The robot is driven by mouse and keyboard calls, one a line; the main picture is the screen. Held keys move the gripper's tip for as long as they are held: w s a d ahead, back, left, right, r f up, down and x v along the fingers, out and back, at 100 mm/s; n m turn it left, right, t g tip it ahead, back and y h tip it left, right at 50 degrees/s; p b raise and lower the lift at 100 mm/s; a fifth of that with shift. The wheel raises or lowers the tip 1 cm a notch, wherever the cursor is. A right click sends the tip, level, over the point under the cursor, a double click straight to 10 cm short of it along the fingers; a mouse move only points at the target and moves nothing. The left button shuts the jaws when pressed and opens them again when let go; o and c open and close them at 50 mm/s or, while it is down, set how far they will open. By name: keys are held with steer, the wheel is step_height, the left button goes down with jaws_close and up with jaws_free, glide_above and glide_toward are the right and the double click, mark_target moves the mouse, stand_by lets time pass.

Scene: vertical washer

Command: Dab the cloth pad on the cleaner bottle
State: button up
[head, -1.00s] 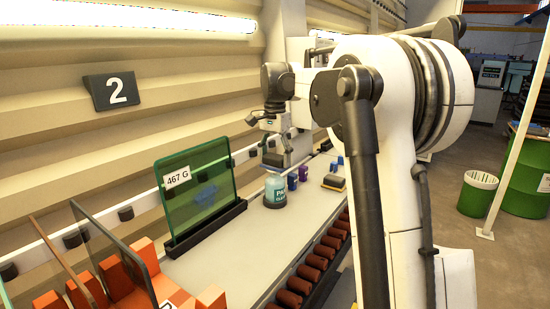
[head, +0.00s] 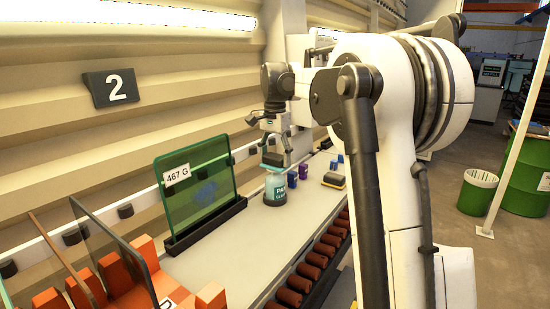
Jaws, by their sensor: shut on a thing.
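The cleaner bottle (head: 276,189) is a pale teal bottle with a dark base and a label, upright on the bench right of the green glass pane. My gripper (head: 276,148) hangs right above it, pointing down, shut on the cloth pad (head: 275,161). The pad looks like a dark block with a teal lower edge. It is at the bottle's top; whether it touches or is just above is too small to tell. The pad hides part of the bottle's top.
A green glass pane (head: 195,190) marked 467 G stands in a dark holder left of the bottle. Small blue and purple blocks (head: 292,180) and a yellow-and-dark block (head: 333,181) lie to the right. Orange racks (head: 130,275) with glass panes are at front left. Brown rollers (head: 310,270) line the bench edge.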

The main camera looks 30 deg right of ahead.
mark_target(275, 155)
steer(key=shift+r+p, duration=2.2)
steer(key=shift+r, duration=1.35)
